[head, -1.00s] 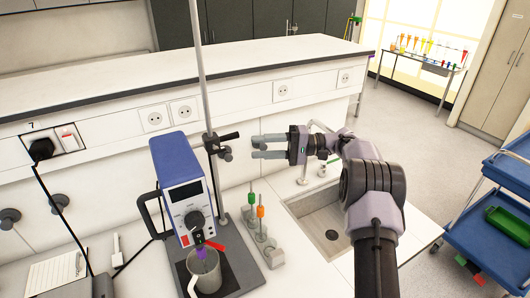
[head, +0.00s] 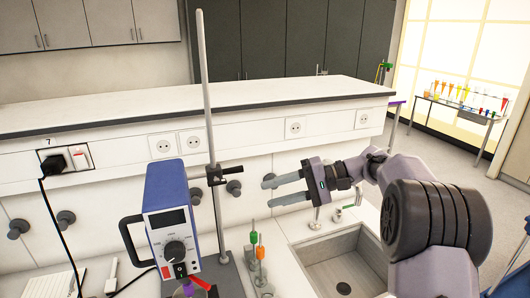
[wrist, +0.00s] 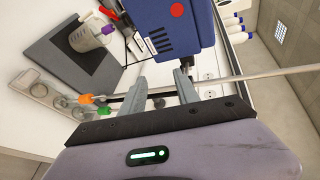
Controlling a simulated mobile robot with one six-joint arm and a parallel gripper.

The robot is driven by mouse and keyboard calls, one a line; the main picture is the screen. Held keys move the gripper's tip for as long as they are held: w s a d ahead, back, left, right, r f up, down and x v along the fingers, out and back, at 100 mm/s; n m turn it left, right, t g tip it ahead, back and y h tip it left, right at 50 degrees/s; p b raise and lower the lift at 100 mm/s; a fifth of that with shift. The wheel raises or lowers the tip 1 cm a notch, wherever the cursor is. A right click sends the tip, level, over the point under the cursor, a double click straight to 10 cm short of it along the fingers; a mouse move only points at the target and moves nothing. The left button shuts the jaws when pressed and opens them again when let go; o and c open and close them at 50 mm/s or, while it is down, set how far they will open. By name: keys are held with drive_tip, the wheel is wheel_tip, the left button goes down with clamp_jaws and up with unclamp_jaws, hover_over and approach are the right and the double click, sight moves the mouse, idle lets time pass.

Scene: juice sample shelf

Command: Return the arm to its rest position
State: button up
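My gripper (head: 268,191) is open and empty. Its two grey fingers are apart and point left in the head view, above the bench between the stand rod (head: 206,100) and the sink (head: 343,268). In the wrist view my gripper (wrist: 161,77) also shows nothing held. The rod crosses behind the fingers there, and the blue overhead stirrer (wrist: 178,30) is beyond them. My arm reaches in from the right and is bent at the elbow. The stirrer (head: 168,215) stands left of the gripper.
A green dropper (head: 253,238) and an orange dropper (head: 260,253) stand below the gripper. A beaker (wrist: 88,33) sits on the dark stand base (wrist: 75,60). A faucet (head: 316,213) is by the sink. A far table (head: 462,106) holds colourful samples.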

drive_tip(key=s+a+f+m+t+h+b, duration=0.15)
drive_tip(key=s+h, duration=0.25)
drive_tip(key=s, duration=0.6)
drive_tip(key=s+a+f+h+b, duration=0.1)
drive_tip(key=s+f+h+b, duration=0.25)
drive_tip(key=s, duration=0.65)
drive_tip(key=s+d+f+t+h+b, duration=0.3)
drive_tip(key=s+d+f+h, duration=0.2)
drive_tip(key=s+f, duration=0.3)
drive_tip(key=s, duration=0.4)
drive_tip(key=shift+s+f+m, duration=0.35)
drive_tip(key=shift+s, duration=0.05)
